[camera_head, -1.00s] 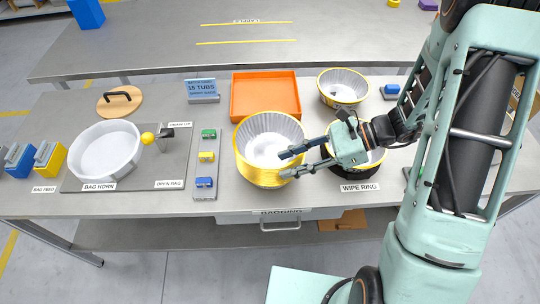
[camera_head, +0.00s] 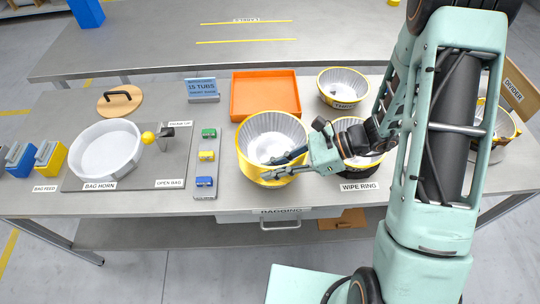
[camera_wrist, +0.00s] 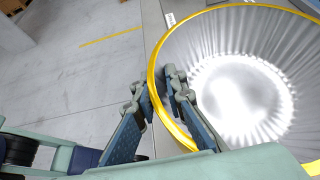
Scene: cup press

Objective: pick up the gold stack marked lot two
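A wide gold-rimmed stack of pleated silver tubs (camera_head: 262,130) stands at the middle of the near table; it fills the right of the wrist view (camera_wrist: 235,90). No lot marking is readable on it. My gripper (camera_head: 270,168) is at its near right side. In the wrist view my gripper (camera_wrist: 158,88) has one finger outside the gold rim and one inside, with the rim between them. A gap shows between the fingers, so it looks open. The stack's lower wall is hidden in the wrist view.
A gold-rimmed tub (camera_head: 343,82) stands at the back right. Another gold-rimmed tub (camera_head: 347,124) behind my wrist is by the WIPE RING label (camera_head: 360,186). An orange tray (camera_head: 265,96) lies behind the stack. A button strip (camera_head: 206,157) is left of it.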

